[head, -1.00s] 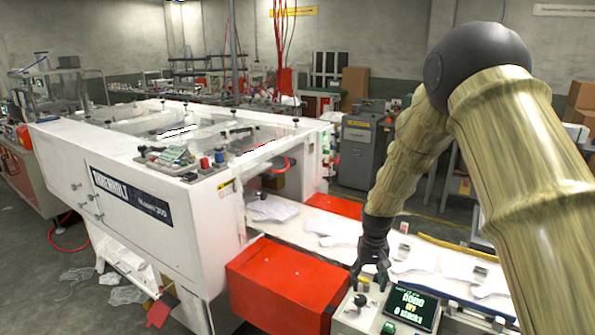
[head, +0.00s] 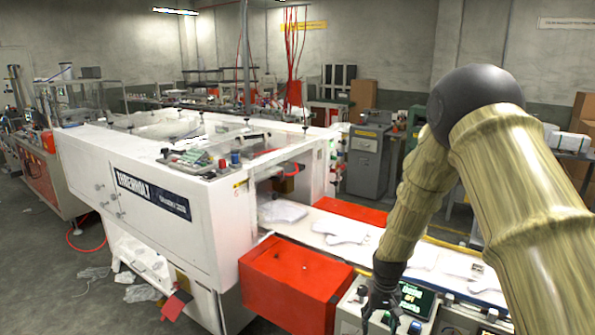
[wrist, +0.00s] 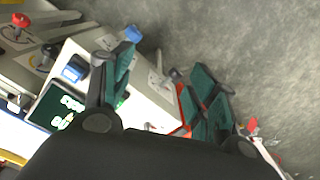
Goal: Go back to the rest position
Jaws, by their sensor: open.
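My gripper (head: 382,300) is at the end of my bent arm, on the right side of the head view. It hangs with its fingers down, over the near edge of a control panel (head: 345,318) beside the conveyor. In the wrist view my gripper (wrist: 165,95) shows two dark green fingers spread apart with nothing between them. A panel screen with green text (wrist: 58,108) lies to the left of the fingers. The head view shows this screen (head: 412,300) just right of the gripper. I cannot tell how high the fingertips are above the panel.
A large white machine (head: 150,200) fills the left middle. A red box (head: 290,280) stands left of the gripper. White glove shapes lie on the conveyor (head: 320,222) behind it. Grey floor (wrist: 240,40) is open to the right in the wrist view.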

